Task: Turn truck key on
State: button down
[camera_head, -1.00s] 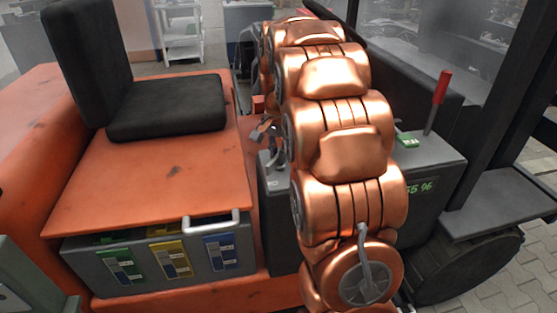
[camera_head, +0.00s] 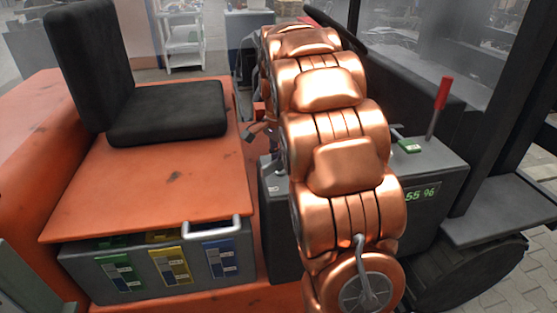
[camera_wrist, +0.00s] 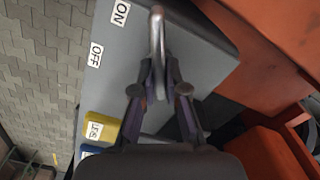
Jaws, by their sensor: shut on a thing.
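The truck key (camera_wrist: 157,32) is a silver metal piece in the wrist view, standing over the grey console top (camera_wrist: 200,45). My gripper (camera_wrist: 159,72) is shut on it, with the fingertips meeting around its lower part. An ON label (camera_wrist: 121,13) lies to the key's upper left, and an OFF label (camera_wrist: 95,55) lies to its left. The fingers hide the key's base, so I cannot tell exactly which label it points to. In the head view my arm hides the key and most of my gripper, beside the dark grey console (camera_head: 432,165).
A yellow button (camera_wrist: 97,128) and a blue button (camera_wrist: 90,151) sit below OFF. The head view shows the black seat (camera_head: 168,110), the orange body (camera_head: 150,190), a red-handled lever (camera_head: 441,95), a green switch (camera_head: 409,146) and a 55 % display (camera_head: 421,194).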

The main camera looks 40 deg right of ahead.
jog(key=c, duration=1.2)
grip_release()
notch_tip(320, 180, up, 12)
